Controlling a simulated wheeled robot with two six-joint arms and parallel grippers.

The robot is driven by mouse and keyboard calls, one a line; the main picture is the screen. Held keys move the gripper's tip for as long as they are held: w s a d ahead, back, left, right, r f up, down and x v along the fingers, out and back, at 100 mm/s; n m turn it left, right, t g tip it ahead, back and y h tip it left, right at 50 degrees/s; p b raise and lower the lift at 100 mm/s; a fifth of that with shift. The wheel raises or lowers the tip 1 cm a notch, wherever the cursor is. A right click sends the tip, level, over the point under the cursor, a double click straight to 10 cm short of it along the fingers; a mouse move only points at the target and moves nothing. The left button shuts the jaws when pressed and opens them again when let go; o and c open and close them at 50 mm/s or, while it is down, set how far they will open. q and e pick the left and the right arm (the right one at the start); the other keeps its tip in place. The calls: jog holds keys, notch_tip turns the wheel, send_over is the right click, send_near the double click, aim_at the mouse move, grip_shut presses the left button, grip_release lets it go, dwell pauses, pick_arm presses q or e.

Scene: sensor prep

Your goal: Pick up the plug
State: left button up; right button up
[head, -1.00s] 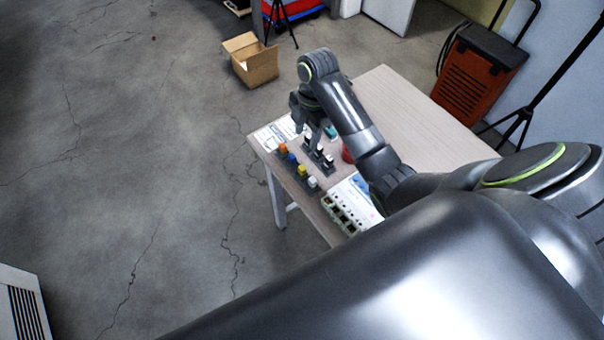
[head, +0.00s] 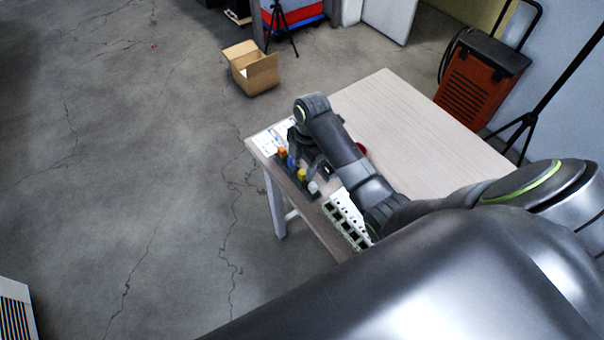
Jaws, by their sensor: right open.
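A dark rack (head: 308,191) on the table's left edge holds a row of small parts with orange (head: 282,152), blue (head: 291,162), yellow (head: 302,174) and white (head: 313,187) tops. I cannot tell which small part is the plug. My right gripper (head: 309,164) is open, low over the table just right of this row. The forearm and gripper hide most of a second dark holder (head: 327,172) behind them. I cannot see whether the fingers touch anything. My left gripper is not in view.
A white panel with square openings (head: 346,221) lies at the table's near left edge. A printed sheet (head: 270,138) lies at the far left corner. A red object (head: 361,149) is partly hidden behind my arm. The table's right part (head: 410,130) is clear.

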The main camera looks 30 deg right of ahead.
jog(key=shift+a+f, duration=0.15)
jog(key=shift+f, duration=1.05)
grip_shut()
jog(key=shift+r, duration=0.1)
